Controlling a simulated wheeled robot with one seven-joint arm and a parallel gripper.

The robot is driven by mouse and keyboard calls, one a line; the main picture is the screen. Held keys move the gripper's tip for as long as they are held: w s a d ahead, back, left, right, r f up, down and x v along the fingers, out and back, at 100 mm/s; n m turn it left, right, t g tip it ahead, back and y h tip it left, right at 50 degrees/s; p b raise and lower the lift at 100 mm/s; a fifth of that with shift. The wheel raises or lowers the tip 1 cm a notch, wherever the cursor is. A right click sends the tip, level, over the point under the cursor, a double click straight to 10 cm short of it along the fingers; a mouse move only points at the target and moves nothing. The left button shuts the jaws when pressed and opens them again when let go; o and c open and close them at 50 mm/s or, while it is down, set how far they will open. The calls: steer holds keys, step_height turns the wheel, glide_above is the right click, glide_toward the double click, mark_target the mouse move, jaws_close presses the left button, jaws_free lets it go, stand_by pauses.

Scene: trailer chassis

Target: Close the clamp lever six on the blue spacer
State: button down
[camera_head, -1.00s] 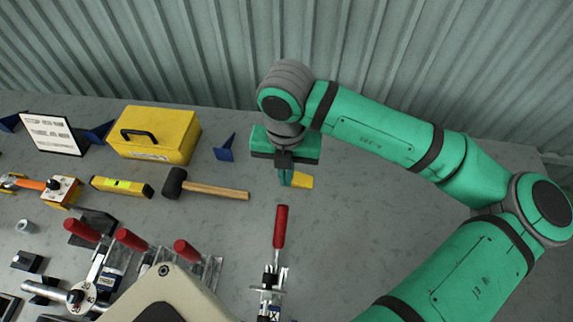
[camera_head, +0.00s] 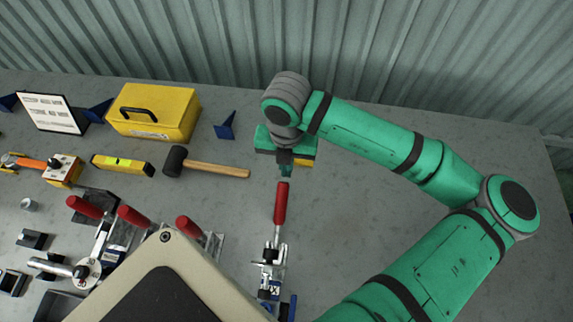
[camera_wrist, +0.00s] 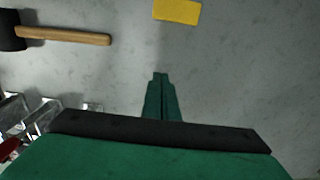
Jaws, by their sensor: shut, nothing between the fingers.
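A toggle clamp (camera_head: 271,254) with a long red lever (camera_head: 281,204) stands near the front middle of the table in the head view. Its lever points away toward the back, and its tip is just below my gripper in the picture. Blue parts (camera_head: 275,290) show at its base, partly hidden by my own body; I cannot read its number. My gripper (camera_head: 285,170) is shut and empty, pointing down close to the lever's end; I cannot tell whether they touch. In the wrist view my shut fingers (camera_wrist: 160,80) are over bare table.
Several other red-handled clamps (camera_head: 134,217) stand to the left. A black-headed mallet (camera_head: 215,169), a yellow level (camera_head: 123,164) and a yellow toolbox (camera_head: 152,111) lie behind them. A yellow block (camera_wrist: 177,11) lies beyond my fingers. The table right of the clamp is clear.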

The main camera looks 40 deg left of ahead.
mark_target(282, 188)
steer(key=shift+s+d, duration=0.45)
steer(key=shift+s, duration=0.35)
steer(key=shift+s+d, duration=0.45)
steer(key=shift+s, duration=0.3)
steer(key=shift+r, duration=0.1)
steer(key=shift+s+d+r, duration=0.35)
steer(key=shift+s+r, duration=0.2)
steer(key=shift+r, duration=0.05)
steer(key=shift+s+d+r, duration=0.35)
steer(key=shift+s+r, duration=0.2)
steer(key=shift+r, duration=0.05)
